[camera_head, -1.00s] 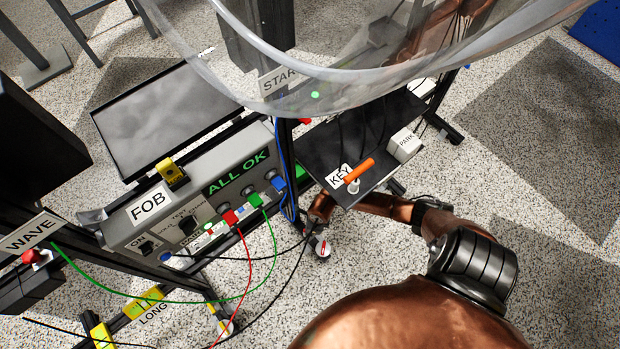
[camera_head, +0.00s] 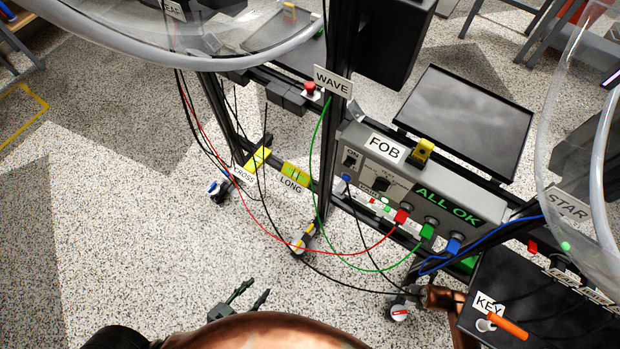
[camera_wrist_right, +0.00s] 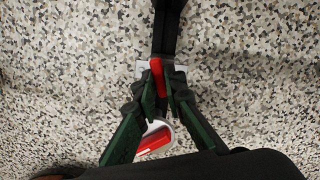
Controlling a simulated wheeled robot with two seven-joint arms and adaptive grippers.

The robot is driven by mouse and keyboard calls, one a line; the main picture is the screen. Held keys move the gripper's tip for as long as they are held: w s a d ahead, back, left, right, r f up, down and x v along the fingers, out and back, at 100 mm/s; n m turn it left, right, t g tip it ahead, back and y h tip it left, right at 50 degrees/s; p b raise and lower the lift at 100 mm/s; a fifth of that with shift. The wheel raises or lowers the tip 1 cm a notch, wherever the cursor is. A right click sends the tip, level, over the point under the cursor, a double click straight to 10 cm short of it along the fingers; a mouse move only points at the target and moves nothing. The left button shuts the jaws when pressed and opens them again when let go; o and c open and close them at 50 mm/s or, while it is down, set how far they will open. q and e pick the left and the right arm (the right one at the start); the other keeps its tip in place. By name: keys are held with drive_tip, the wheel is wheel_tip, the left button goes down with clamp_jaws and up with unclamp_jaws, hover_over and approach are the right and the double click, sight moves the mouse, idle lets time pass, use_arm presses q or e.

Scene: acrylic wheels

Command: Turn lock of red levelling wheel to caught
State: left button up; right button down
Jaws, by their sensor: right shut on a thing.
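The red levelling wheel (camera_head: 400,313), white with a red marking, stands on the floor under the frame's near leg in the head view. It also shows in the right wrist view (camera_wrist_right: 155,139), partly covered by my fingers. My right gripper (camera_wrist_right: 160,84) is shut on a narrow red piece (camera_wrist_right: 157,70), which looks like the wheel's lock, beside a light plate. In the head view, my right copper wrist comes in beside the wheel. The lock's exact setting cannot be told. My left gripper (camera_head: 251,297) is open and empty above bare floor.
Red, green and black cables hang in front of the grey FOB panel (camera_head: 405,185). A dark shelf (camera_head: 545,300) with an orange-handled key (camera_head: 508,327) is at right. Other castors (camera_head: 219,189) stand at left. Speckled floor at lower left is clear.

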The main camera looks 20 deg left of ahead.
use_arm(q)
drive_tip(key=shift+r, duration=0.1)
idle(0.3)
use_arm(e)
drive_tip(key=shift+r+m+p, duration=0.2)
drive_tip(key=shift+m+p, duration=0.25)
drive_tip(key=shift+m, duration=0.05)
drive_tip(key=m+p, duration=0.1)
drive_tip(key=m, duration=0.2)
drive_tip(key=shift+h+p, duration=0.3)
drive_tip(key=shift+p, duration=0.05)
drive_tip(key=c, duration=2.5)
unclamp_jaws()
drive_tip(key=shift+f, duration=0.1)
drive_tip(key=o, duration=0.6)
drive_tip(key=shift+f, duration=0.1)
use_arm(q)
drive_tip(key=r, duration=0.3)
drive_tip(key=shift+w, duration=0.4)
drive_tip(key=shift+r, duration=0.1)
use_arm(e)
drive_tip(key=shift+r+p, duration=2.85)
drive_tip(key=shift+r, duration=0.75)
use_arm(q)
wheel_tip(320, 180, up, 7)
drive_tip(key=w+t, duration=0.1)
drive_tip(key=shift+w, duration=0.3)
use_arm(e)
drive_tip(key=shift+f, duration=0.1)
